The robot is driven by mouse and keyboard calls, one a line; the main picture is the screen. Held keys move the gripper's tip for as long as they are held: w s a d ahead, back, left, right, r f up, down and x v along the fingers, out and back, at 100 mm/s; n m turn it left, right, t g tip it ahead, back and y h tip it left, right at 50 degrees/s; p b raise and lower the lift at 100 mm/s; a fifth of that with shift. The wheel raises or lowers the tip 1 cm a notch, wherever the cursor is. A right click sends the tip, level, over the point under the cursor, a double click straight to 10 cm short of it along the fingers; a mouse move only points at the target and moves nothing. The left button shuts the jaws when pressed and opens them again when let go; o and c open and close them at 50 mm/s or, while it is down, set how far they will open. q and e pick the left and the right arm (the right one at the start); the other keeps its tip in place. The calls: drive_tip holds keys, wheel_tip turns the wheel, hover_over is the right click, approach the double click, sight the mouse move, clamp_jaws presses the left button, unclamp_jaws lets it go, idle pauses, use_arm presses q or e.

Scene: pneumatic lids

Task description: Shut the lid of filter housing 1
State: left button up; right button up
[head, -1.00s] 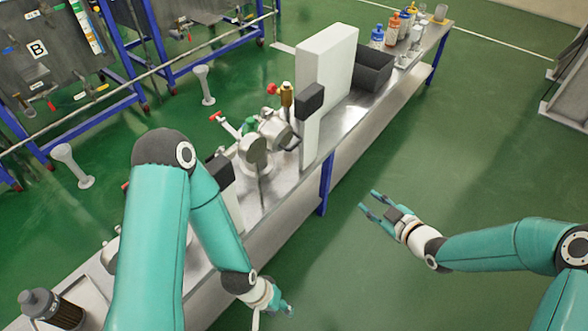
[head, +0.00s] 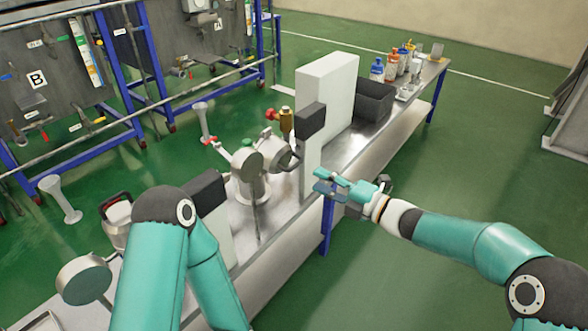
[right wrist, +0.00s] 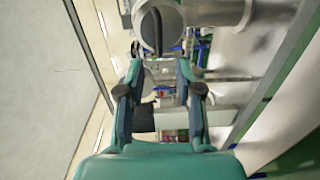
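A steel filter housing (head: 250,187) stands on the bench in the middle of the head view. A second round disc (head: 84,280) stands tilted at the lower left. I cannot read which housing is number 1. My right gripper (head: 320,180) is open and empty, at the bench's front edge, right of the middle housing and apart from it. The right wrist view shows its fingers (right wrist: 160,80) spread, with a round steel part with a dark handle (right wrist: 160,28) beyond. My left gripper is out of view.
A tall white box (head: 326,95) with a dark block (head: 311,120) stands right of the middle housing, close to my right gripper. A dark bin (head: 374,102) and several bottles (head: 392,66) stand farther along the bench (head: 285,232). Green floor in front is clear.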

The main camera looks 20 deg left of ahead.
sight(294, 165)
drive_tip(key=x, duration=0.9)
drive_tip(key=shift+c, duration=0.3)
drive_tip(key=shift+f, duration=0.1)
clamp_jaws()
